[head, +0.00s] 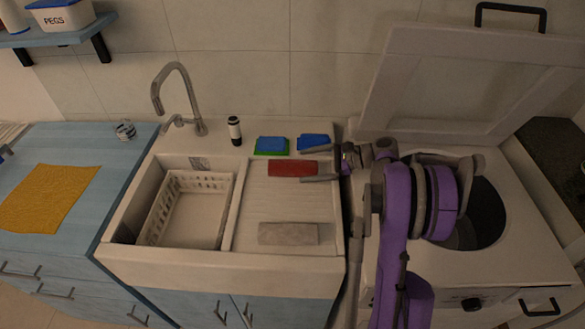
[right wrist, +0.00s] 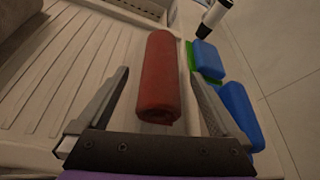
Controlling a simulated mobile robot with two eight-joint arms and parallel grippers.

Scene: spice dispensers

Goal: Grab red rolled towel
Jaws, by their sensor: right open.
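The red rolled towel (head: 293,168) lies on the ribbed drainboard of the sink, near its back edge. My right gripper (head: 318,163) is open at the towel's right end in the head view, its two fingers on either side of that end. In the right wrist view the towel (right wrist: 160,78) lies between the spread fingers of the gripper (right wrist: 163,95), with a gap on each side. Its near end shows in front of the palm. My left gripper is not in view.
A grey rolled towel (head: 288,234) lies at the drainboard's front. Blue and green sponges (head: 271,146) and another blue sponge (head: 314,141) sit behind the red towel. A black-and-white dispenser (head: 234,130) stands by the faucet (head: 181,95). A white basket (head: 188,208) sits in the basin.

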